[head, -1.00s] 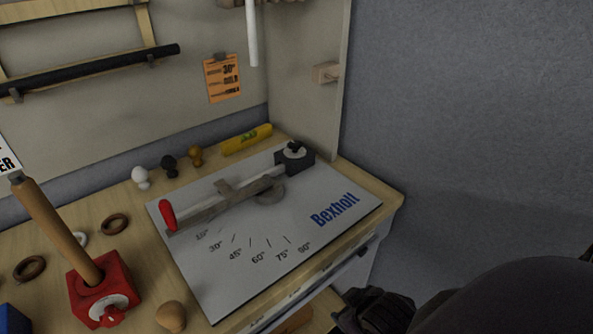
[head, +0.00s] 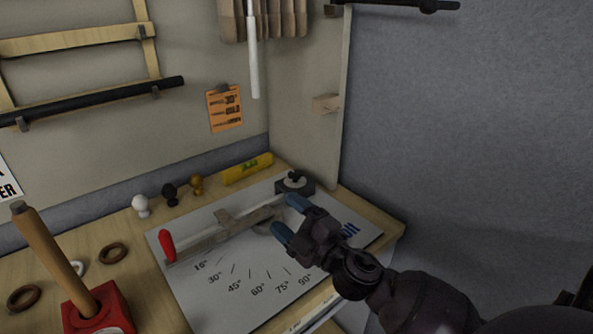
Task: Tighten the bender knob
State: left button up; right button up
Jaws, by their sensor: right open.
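The bender lies on a white plate (head: 222,302) with angle marks, on the wooden bench. Its long bar (head: 224,232) has a red handle (head: 167,245) at the near left end. A dark clamp block with a black knob (head: 295,177) on top stands at the far right end of the bar. My right gripper (head: 284,217) comes in from the right and is open, with blue fingertips. It is over the right part of the plate, nearer than the knob and apart from it in the picture. It hides part of the bar and of the blue lettering. My left gripper is not in view.
A red block (head: 97,308) with a wooden rod (head: 52,245) and rings (head: 112,252) are at left. A side panel (head: 309,120) rises behind the knob.

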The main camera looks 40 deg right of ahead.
jog(key=w+a+f+n+g+y, duration=0.25)
jog(key=n+g, duration=0.35)
jog(key=n, duration=0.3)
jog(key=w+a+f+n+g+y, duration=0.1)
jog(key=n+g+y, duration=0.4)
jog(key=n, duration=0.4)
jog(key=w+d+r+g+h, duration=0.1)
jog(key=w+d+g+h, duration=0.1)
jog(key=d+h, duration=0.55)
jog(key=w+d+g+h, duration=0.25)
jog(key=d+h, duration=0.25)
jog(key=d, duration=0.6)
jog(key=b, duration=0.1)
send_over(296, 173)
jog(key=s, duration=0.3)
jog(key=shift+w+a+n, duration=0.2)
jog(key=shift+n, duration=0.2)
jog(key=x, duration=0.3)
jog(key=shift+w+f+b, duration=0.2)
jog(key=shift+b, duration=0.2)
jog(key=shift+x, duration=0.8)
